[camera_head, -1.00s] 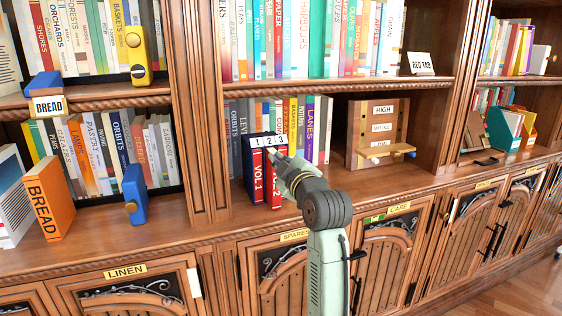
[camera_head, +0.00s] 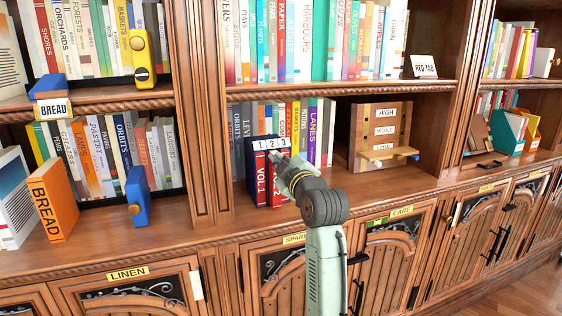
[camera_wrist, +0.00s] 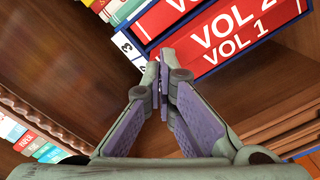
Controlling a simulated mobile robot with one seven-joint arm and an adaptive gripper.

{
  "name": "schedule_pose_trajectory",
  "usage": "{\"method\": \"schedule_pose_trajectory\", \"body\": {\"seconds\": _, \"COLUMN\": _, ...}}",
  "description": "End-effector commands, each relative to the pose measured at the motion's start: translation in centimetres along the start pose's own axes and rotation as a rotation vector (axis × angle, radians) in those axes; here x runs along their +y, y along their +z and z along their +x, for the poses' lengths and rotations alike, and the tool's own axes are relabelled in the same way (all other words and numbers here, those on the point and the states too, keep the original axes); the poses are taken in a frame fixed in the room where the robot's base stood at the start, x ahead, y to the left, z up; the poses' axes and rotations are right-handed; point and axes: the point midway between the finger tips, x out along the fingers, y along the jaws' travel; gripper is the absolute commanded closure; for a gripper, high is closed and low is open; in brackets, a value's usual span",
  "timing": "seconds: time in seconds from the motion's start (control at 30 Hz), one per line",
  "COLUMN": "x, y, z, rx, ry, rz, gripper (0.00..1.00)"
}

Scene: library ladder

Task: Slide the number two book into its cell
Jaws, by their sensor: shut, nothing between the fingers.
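The blue holder has a white label strip (camera_head: 270,143) reading 1, 2, 3 and stands on the lower shelf. The red VOL 1 book (camera_head: 260,176) is upright in its left cell. The red VOL 2 book (camera_head: 276,197) is upright just right of it, partly hidden by my gripper. My gripper (camera_head: 279,159) is shut and empty, its tips in front of the upper part of VOL 2. In the wrist view, the shut fingertips (camera_wrist: 163,62) are near the label strip (camera_wrist: 126,49) and the red spines; contact is unclear. How deep VOL 2 sits cannot be told.
Loose books stand behind the holder. A wooden rack (camera_head: 384,135) marked HIGH, MIDDLE, LOW stands to its right. A wooden upright (camera_head: 207,110) is on the left, and an upper shelf edge (camera_head: 340,90) runs above. The shelf front below is clear.

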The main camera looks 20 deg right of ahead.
Motion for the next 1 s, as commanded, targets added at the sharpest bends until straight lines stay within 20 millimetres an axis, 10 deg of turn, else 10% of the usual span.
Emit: {"method": "schedule_pose_trajectory", "body": {"seconds": 1.0, "x": 0.0, "y": 0.0, "z": 2.1, "rx": 0.000, "ry": 0.000, "rz": 0.000, "gripper": 1.00}}
